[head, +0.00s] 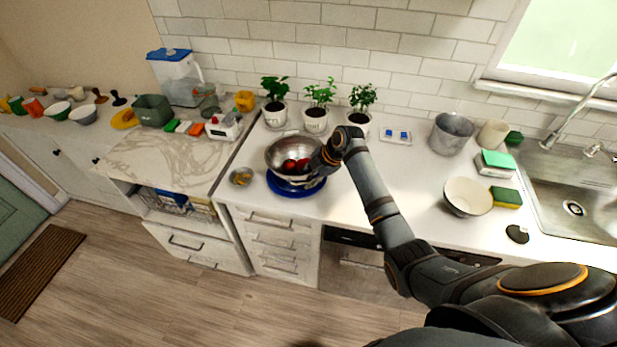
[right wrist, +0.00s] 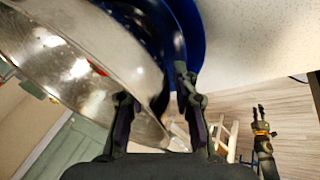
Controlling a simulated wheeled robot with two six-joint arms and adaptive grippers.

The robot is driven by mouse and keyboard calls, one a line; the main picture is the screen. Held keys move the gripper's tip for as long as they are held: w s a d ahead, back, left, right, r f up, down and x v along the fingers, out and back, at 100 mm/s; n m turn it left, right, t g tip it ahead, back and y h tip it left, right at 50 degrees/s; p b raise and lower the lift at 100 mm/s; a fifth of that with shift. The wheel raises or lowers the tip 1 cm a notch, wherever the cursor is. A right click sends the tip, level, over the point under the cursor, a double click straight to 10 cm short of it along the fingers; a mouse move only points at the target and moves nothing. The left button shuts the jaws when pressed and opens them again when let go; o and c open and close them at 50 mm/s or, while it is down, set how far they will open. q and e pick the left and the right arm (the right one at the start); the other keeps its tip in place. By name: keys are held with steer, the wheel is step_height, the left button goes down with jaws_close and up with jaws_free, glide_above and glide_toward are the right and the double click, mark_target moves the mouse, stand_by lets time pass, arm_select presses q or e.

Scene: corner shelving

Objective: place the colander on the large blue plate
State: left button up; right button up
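The metal colander (head: 285,150) is over the large blue plate (head: 283,191) on the counter, with dark red round items in it. It looks slightly tilted; whether its base rests fully on the plate is hard to tell. My right gripper (head: 322,160) is at the colander's right rim. In the right wrist view, the fingers of my right gripper (right wrist: 158,100) stand apart on either side of the colander wall (right wrist: 70,70), with a gap showing. The blue plate (right wrist: 190,25) is behind. My left gripper (right wrist: 259,112) shows small at the right; its finger state is unclear.
A small bowl with yellow contents (head: 241,177) stands left of the plate. Potted plants (head: 316,118) stand behind. A white bowl (head: 468,197), a sponge (head: 507,198) and the sink (head: 574,190) are to the right. The counter between plate and white bowl is largely clear.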

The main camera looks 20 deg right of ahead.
steer(key=b+v, duration=0.2)
steer(key=v, duration=1)
steer(key=shift+r, duration=0.1)
